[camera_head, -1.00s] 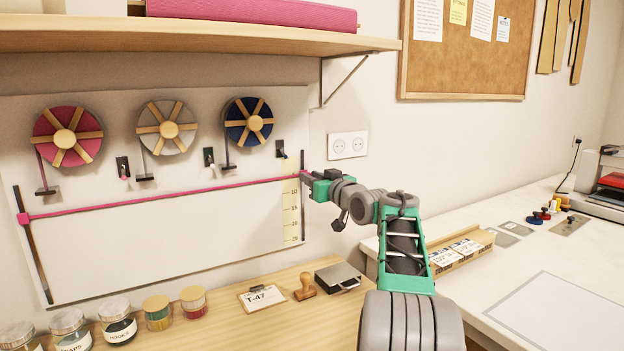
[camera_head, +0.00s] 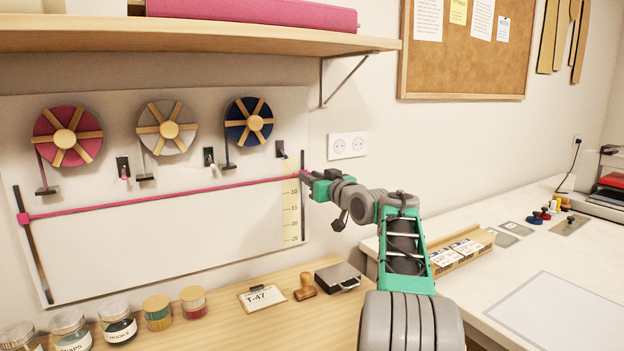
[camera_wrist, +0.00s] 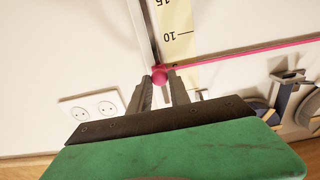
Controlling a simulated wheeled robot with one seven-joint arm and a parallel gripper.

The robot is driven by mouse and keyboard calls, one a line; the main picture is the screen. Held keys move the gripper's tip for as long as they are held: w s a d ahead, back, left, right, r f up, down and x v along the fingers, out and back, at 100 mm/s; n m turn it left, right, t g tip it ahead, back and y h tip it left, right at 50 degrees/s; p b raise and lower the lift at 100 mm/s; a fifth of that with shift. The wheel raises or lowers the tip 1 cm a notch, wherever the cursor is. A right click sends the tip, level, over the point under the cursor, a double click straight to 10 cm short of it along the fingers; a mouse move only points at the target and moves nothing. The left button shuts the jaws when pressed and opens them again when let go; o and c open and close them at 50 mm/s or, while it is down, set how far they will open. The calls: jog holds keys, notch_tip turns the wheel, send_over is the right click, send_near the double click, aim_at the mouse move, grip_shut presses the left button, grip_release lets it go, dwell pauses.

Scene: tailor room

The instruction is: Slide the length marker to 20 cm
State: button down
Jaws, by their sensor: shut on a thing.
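The length marker shows in the wrist view as a round pink knob (camera_wrist: 160,74) on a dark vertical rail (camera_wrist: 146,30). My gripper (camera_wrist: 160,80) is shut on this knob, one finger on each side. In the head view my gripper (camera_head: 304,174) is at the right rail, near its upper part. A pink ribbon (camera_head: 160,200) runs from the knob to a pink block (camera_head: 23,218) on the left rail. The pale scale (camera_head: 291,215) beside the right rail reads 10, 15, 20, 25 downward. The ribbon's right end is above the 10 mark, and my gripper partly hides the knob.
Three ribbon spools (camera_head: 169,128) hang above the ribbon. The wooden table (camera_head: 235,310) below holds several jars, a T-47 card (camera_head: 262,298), a stamp (camera_head: 305,287) and an ink pad (camera_head: 338,276). A shelf (camera_head: 200,36) overhangs the board. The board below the ribbon is clear.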

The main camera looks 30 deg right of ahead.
jog(key=shift+f, duration=0.15)
notch_tip(320, 180, down, 15)
jog(key=b, duration=1.1)
jog(key=shift+r, duration=0.2)
jog(key=c, duration=1.2)
grip_release()
jog(key=shift+c, duration=0.2)
jog(key=s, duration=0.8)
jog(key=shift+a, duration=0.25)
